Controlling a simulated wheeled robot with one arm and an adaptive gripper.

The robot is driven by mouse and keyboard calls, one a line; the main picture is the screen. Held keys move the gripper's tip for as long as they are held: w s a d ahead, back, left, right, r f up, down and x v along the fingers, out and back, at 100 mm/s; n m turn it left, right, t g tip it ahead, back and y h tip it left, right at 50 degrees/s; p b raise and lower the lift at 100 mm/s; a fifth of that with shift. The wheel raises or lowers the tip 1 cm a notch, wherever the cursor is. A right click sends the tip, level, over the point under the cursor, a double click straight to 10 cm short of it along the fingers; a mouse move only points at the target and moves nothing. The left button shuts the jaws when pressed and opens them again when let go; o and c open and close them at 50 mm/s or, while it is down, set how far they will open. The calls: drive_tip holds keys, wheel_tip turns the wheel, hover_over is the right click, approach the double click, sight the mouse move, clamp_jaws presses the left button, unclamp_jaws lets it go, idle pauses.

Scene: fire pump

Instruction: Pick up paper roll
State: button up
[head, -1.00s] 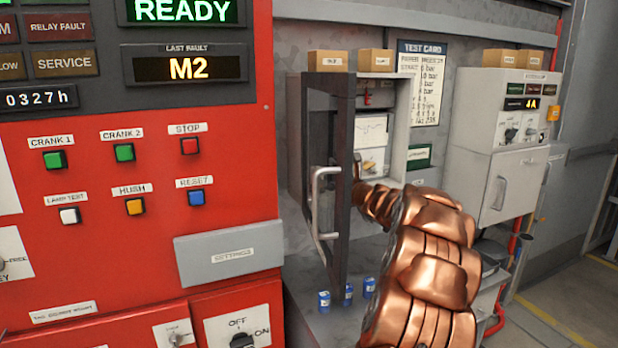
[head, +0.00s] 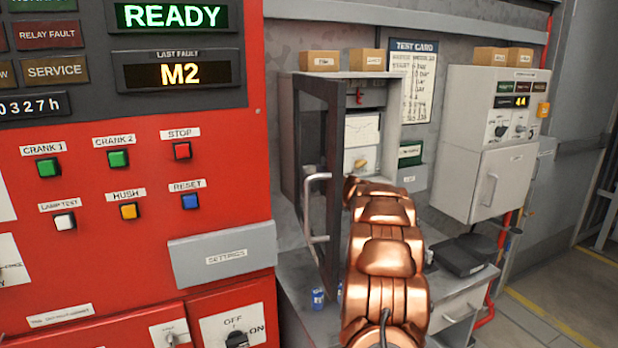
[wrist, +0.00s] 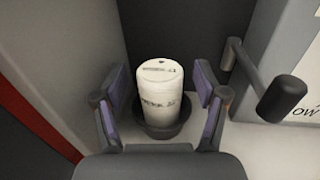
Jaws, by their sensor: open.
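The white paper roll (wrist: 165,72) stands upright in a dark round holder (wrist: 181,130) in the wrist view, with small dark print on its side. My gripper (wrist: 161,84) is open, with one finger on each side of the roll. Gaps show between the fingers and the roll, so nothing is gripped. In the head view, my copper arm reaches toward the open grey cabinet (head: 344,76) and hides the gripper. I cannot make out the roll in that view.
The cabinet's open dark door (head: 313,150) with its handle (head: 309,205) is just left of my arm. In the wrist view, a dark lever (wrist: 283,97) juts out right of the roll. Blue cans (head: 318,298) stand below the door. A red control panel (head: 90,215) fills the left.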

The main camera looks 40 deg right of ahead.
drive_tip(key=c, duration=1.3)
drive_tip(key=shift+r, duration=0.15)
